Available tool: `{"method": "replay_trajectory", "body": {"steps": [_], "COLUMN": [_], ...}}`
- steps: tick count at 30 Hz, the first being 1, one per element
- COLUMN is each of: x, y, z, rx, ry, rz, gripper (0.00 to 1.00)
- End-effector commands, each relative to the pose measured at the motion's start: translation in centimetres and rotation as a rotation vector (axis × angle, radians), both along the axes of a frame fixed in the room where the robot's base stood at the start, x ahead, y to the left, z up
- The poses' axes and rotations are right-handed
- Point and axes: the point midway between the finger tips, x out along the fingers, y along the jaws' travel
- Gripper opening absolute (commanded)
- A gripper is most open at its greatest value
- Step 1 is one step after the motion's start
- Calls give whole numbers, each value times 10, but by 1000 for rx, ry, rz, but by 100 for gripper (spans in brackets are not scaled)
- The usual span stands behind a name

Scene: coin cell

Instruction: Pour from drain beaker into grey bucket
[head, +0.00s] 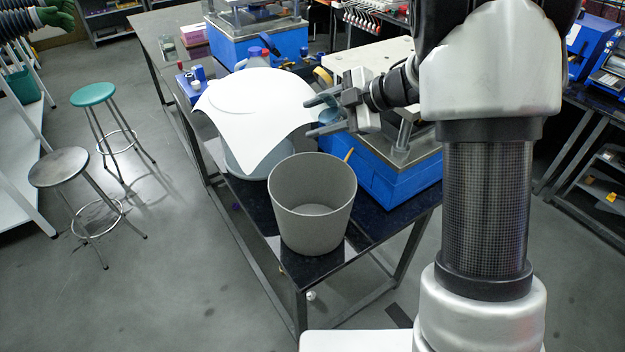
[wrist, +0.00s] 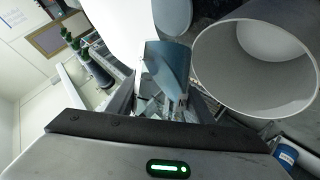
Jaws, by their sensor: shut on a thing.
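The grey bucket (head: 313,215) stands upright and open at the near end of the dark table. I see its bare inner floor. It also shows at the right of the wrist view (wrist: 235,85). My gripper (head: 322,116) is above and behind the bucket, over the edge of a white sheet. It is shut on a small blue-grey beaker, which I take as the drain beaker; it shows between the fingers in the wrist view (wrist: 167,62). In that view the beaker is left of the bucket, apart from it. Its contents and exact tilt I cannot tell.
The white sheet (head: 255,105) drapes over a blue-grey basin (head: 243,160) behind the bucket. A blue machine (head: 375,175) with a pale top stands close right of the bucket. Bottles (head: 257,57) stand behind the sheet. Two stools are on the floor at left.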

Motion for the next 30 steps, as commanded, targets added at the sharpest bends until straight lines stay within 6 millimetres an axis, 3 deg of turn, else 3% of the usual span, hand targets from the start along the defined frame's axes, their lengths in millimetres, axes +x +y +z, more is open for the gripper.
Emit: {"method": "replay_trajectory", "body": {"steps": [30], "x": [1], "y": [-1], "z": [-7], "rx": [-62], "ry": [-123], "rz": [0], "gripper": [21]}}
